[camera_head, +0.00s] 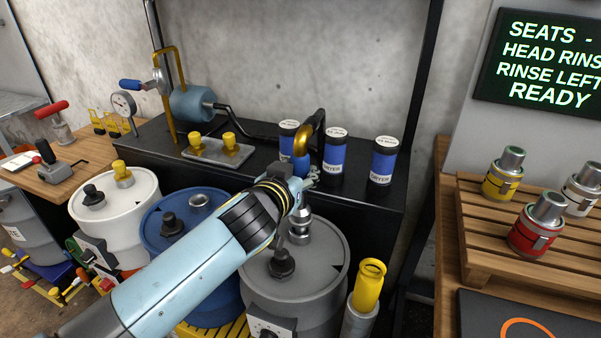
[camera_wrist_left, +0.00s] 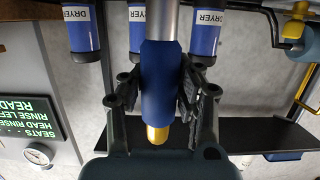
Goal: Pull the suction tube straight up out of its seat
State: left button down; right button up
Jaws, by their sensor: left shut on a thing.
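The suction tube has a blue sleeve (camera_head: 302,166) and a gold bend (camera_head: 311,130) at its top. It stands upright above the grey drum (camera_head: 305,285). My left gripper (camera_head: 303,183) is shut on the blue sleeve. In the left wrist view, which is upside down, the fingers sit on both sides of the blue sleeve (camera_wrist_left: 161,85), with a grey metal shaft (camera_wrist_left: 159,18) and a yellow end beyond it. A silver fitting (camera_head: 299,231) on the drum top is below the gripper. My gripper partly hides the tube, and I cannot tell how deep it sits. My right gripper is not in view.
Three blue dryer canisters stand on the black bench, one at its right (camera_head: 384,162). A blue drum (camera_head: 215,205) and a white drum (camera_head: 135,190) stand left. A yellow-topped cylinder (camera_head: 368,285) stands right of the grey drum. A slatted rack (camera_head: 470,225) holds several coloured fittings.

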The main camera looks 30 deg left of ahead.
pick_arm(q)
notch_tip(320, 180, up, 35)
jog(key=p, duration=1.9)
jog(key=shift+w+f+p, duration=0.15)
jog(key=shift+f+p, duration=0.05)
jog(key=shift+p, duration=0.1)
